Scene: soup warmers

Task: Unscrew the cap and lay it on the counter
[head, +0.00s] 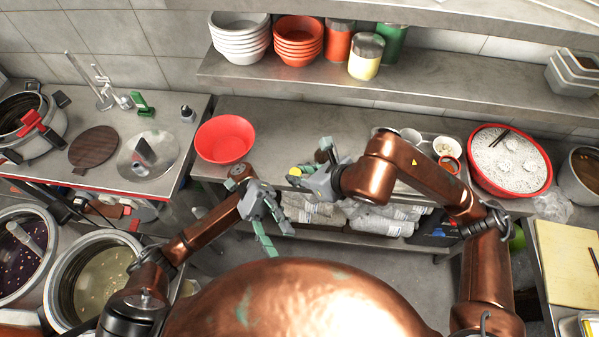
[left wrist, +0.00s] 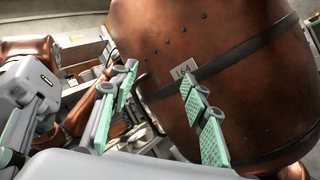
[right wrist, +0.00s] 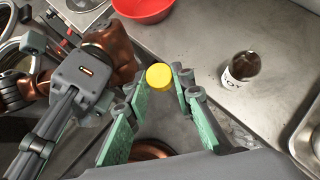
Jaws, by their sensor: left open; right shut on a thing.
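The yellow cap (right wrist: 158,76) is between the fingertips of my right gripper (right wrist: 157,88), which is shut on it. The cap also shows as a small yellow spot in the head view (head: 295,171), above the counter's front part. A dark brown bottle with a white label (right wrist: 240,70) stands upright on the steel counter (right wrist: 205,40), apart from the cap and to its right in the right wrist view. My left gripper (head: 277,236) is open and empty in front of the counter. In the left wrist view its spread fingers (left wrist: 160,88) face my own copper body.
A red bowl (head: 224,139) stands left on the counter. A metal tray with small bowls (head: 447,146) and a red basin of white contents (head: 510,160) are at the right. A shelf (head: 350,75) hangs above. Bare counter lies between the red bowl and the bottle.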

